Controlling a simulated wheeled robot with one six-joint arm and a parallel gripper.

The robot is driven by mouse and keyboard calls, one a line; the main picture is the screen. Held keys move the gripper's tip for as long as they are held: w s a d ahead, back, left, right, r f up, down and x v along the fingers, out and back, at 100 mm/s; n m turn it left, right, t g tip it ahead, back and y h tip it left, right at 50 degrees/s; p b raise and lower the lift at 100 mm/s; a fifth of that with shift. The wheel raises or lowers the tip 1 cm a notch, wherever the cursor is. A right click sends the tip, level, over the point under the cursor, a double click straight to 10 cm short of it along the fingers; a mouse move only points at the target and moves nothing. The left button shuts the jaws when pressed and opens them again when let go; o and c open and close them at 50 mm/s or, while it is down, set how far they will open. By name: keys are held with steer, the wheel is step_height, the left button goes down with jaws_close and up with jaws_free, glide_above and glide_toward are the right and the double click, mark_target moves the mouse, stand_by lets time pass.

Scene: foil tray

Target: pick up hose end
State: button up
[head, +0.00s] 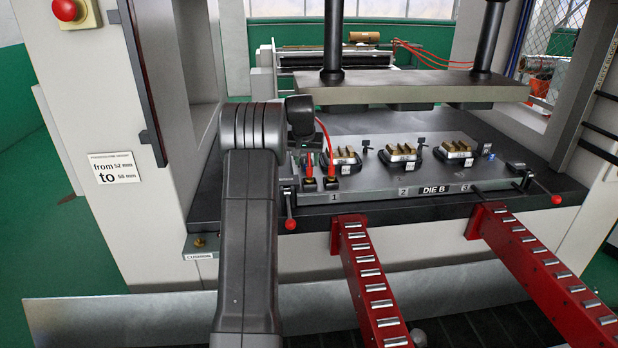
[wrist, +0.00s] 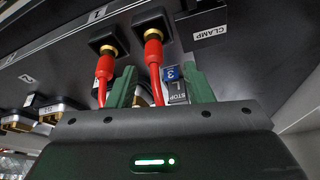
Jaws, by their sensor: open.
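Two red hose ends with brass collars sit in dark square ports on the front edge of the die. In the wrist view the right hose end (wrist: 154,52) lies between the two green fingers of my open gripper (wrist: 159,76), apparently untouched by them. The left hose end (wrist: 105,66) is outside the fingers, just left of the left finger. In the head view the left hose end (head: 309,182) and right hose end (head: 331,181) stand at station 1. There my gripper is largely hidden behind my own wrist.
The upper press plate (head: 410,88) hangs over the die (head: 370,192). Red roller arms (head: 366,270) project forward on the right.

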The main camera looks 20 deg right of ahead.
mark_target(309, 167)
steer(key=shift+d+f+p, duration=0.2)
steer(key=shift+f+p, duration=0.1)
steer(key=shift+f, duration=0.25)
steer(key=p+x, duration=0.1)
steer(key=x, duration=0.3)
steer(key=shift+d, duration=0.2)
steer(key=shift+s, duration=0.1)
jaws_close()
